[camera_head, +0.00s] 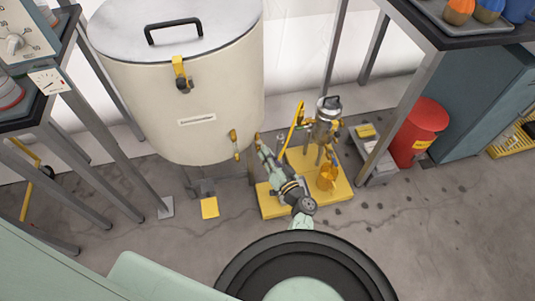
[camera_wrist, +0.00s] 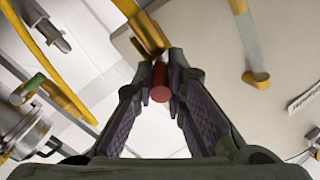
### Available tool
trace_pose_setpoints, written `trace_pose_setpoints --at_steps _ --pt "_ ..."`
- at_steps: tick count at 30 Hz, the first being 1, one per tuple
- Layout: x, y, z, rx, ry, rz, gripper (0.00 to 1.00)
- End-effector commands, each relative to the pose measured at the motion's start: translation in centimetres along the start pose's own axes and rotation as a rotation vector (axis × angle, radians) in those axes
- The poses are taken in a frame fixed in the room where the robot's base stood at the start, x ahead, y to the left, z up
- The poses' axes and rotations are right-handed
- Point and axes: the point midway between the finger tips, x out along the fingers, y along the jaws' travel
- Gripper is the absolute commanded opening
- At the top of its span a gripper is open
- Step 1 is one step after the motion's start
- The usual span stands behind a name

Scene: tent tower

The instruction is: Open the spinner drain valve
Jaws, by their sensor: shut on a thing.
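The spinner is a large cream drum (camera_head: 185,90) with a grey lid and black handle. It fills the right of the wrist view (camera_wrist: 220,65). My gripper (camera_head: 260,146) reaches up to the drum's lower right side. In the wrist view, my gripper (camera_wrist: 163,88) is closed around a small red cylindrical grip (camera_wrist: 158,80). A yellow lever (camera_wrist: 140,22) comes down to this grip beside the drum wall. It looks like the drain valve handle. The valve body and its turn position are hidden. In the head view, the fingers cover the grip.
A metal pump-like unit (camera_head: 326,118) with yellow pipes stands on a yellow base (camera_head: 334,190) close right of my arm. A red bin (camera_head: 420,130) is farther right under a bench. A grey table leg (camera_head: 125,150) stands at left.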

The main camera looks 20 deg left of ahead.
Motion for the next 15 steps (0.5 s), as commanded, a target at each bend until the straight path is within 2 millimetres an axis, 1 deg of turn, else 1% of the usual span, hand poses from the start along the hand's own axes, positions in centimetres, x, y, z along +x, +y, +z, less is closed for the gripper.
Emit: trace_pose_setpoints --at_steps 3,8,15 --pt "0.06 -0.06 -0.03 0.000 0.001 -0.001 0.00" --pt "0.03 0.01 0.62 -0.003 0.024 0.035 0.00" --pt "0.08 -0.51 0.20 0.000 0.055 0.077 0.00"
